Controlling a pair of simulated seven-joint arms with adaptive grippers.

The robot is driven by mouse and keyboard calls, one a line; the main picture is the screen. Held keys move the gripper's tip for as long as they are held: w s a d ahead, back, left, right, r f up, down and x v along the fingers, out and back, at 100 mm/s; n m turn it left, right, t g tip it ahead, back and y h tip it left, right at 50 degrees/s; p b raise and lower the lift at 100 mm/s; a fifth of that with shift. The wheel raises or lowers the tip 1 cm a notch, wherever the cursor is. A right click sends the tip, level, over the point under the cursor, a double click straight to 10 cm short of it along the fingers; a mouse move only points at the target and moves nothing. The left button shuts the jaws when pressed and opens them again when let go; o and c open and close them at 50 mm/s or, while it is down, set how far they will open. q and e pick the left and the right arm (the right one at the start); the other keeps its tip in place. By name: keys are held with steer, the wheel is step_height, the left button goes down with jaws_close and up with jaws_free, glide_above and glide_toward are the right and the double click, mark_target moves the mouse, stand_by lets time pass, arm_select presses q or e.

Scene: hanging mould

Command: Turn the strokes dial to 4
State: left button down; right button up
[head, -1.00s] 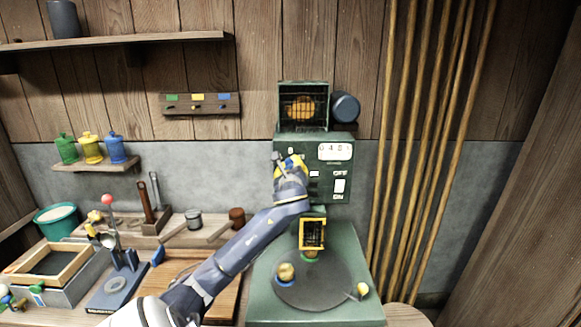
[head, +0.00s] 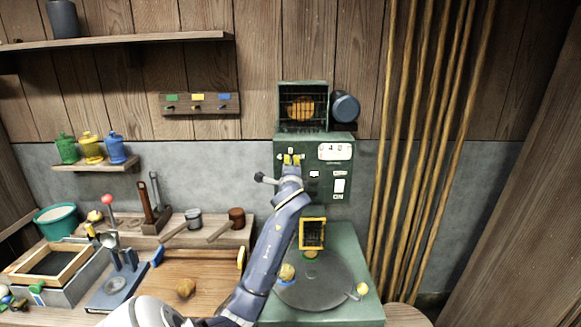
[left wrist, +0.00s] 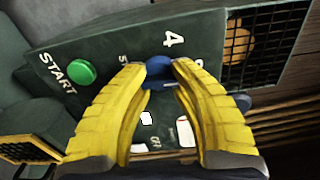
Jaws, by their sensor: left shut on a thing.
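The green machine's control panel (head: 320,190) stands upright at centre in the head view. My left gripper (head: 292,160) is at the panel's upper left, its yellow fingers pointing at the panel. In the left wrist view, the gripper (left wrist: 160,66) is shut on a blue knob, the strokes dial (left wrist: 158,70), with a fingertip on either side. A white "4" (left wrist: 173,41) is printed beside the dial; another figure is partly hidden by a finger. Most of the dial is covered, and I cannot tell which number it points to. My right gripper is not in view.
A green START button (left wrist: 82,73) is beside the fingers. A number display (head: 335,151) and an OFF/ON switch (head: 339,186) are right of the gripper. The round plate (head: 325,285) is below.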

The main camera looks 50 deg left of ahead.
arm_select(q)
steer(key=n, duration=0.6)
steer(key=shift+a+r+n, duration=0.1)
steer(key=shift+r+n, duration=0.05)
steer(key=shift+n, duration=0.15)
steer(key=n, duration=0.6)
steer(key=shift+n, duration=0.3)
steer(key=c, duration=0.9)
jaws_free()
steer(key=shift+o, duration=0.2)
steer(key=v, duration=1.2)
